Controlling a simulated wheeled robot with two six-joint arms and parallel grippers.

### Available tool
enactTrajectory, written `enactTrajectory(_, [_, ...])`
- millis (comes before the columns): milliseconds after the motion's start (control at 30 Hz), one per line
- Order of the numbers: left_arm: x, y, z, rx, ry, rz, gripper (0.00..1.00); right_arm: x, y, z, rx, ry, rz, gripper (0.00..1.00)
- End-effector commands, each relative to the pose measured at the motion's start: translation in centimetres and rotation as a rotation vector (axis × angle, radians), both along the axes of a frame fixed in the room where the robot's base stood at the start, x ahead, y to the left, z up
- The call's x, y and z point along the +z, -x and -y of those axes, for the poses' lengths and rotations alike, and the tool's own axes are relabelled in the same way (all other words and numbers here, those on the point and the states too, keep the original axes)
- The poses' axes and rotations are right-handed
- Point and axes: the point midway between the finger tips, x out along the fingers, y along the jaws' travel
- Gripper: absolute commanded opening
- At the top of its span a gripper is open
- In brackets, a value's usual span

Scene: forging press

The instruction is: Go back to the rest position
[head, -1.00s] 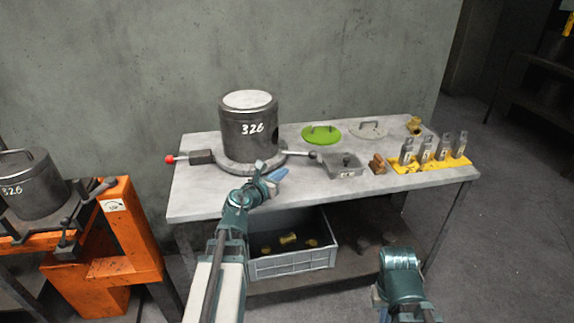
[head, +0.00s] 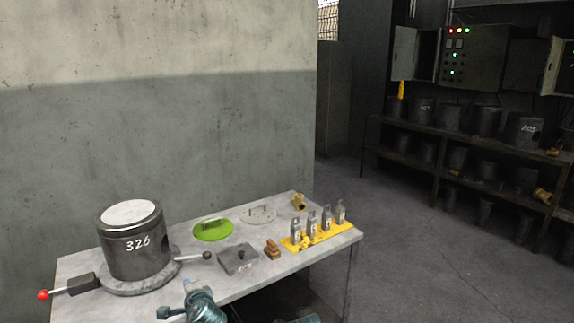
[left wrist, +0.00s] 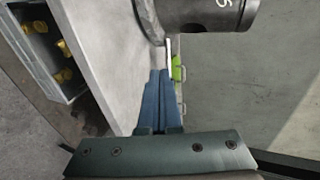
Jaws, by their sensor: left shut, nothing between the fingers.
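My left gripper (head: 191,287) shows low in the head view, over the front part of the grey table (head: 80,265), to the right of and below the dark cylinder marked 326 (head: 137,252). In the left wrist view its blue fingers (left wrist: 160,98) are together with nothing between them. They point toward the dark cylinder (left wrist: 205,15) at the top of that view. A bit of teal arm at the bottom edge of the head view seems to be my right arm; its gripper is out of the picture.
On the table are a green lid (head: 212,230), a grey lid (head: 258,214), a dark-topped box (head: 238,258), a brown block (head: 272,249) and a yellow rack (head: 320,238) with several tagged pieces. A handle ends in a red knob (head: 43,295). Shelves (head: 450,165) stand beyond open floor.

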Motion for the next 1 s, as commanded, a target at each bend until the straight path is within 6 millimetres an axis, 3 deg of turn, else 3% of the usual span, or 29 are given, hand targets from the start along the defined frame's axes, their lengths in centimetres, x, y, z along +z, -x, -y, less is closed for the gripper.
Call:
enactTrajectory(100, [-3.4, 3.7, 5.0, 0.17, 0.329, -0.124, 0.0, 2.0, 0.0, 0.0, 0.0, 0.0, 0.0, 0.0])
enactTrajectory(233, [-7.1, 9.3, 11.2, 0.359, 0.604, -0.319, 0.0, 3.2, 0.0, 0.0, 0.0, 0.0, 0.0, 0.0])
enactTrajectory(400, [-8.9, 16.0, 17.6, 0.541, 0.783, -0.553, 0.0, 4.3, 0.0, 0.0, 0.0, 0.0, 0.0, 0.0])
enactTrajectory(500, [-9.1, 18.8, 19.9, 0.609, 0.825, -0.651, 0.0, 4.6, 0.0, 0.0, 0.0, 0.0, 0.0, 0.0])
enactTrajectory(700, [-9.0, 21.2, 21.6, 0.665, 0.85, -0.735, 0.0, 4.7, 0.0, 0.0, 0.0, 0.0, 0.0, 0.0])
enactTrajectory(1000, [-9.1, 21.3, 21.6, 0.667, 0.85, -0.737, 0.0, 4.7, 0.0, 0.0, 0.0, 0.0, 0.0, 0.0])
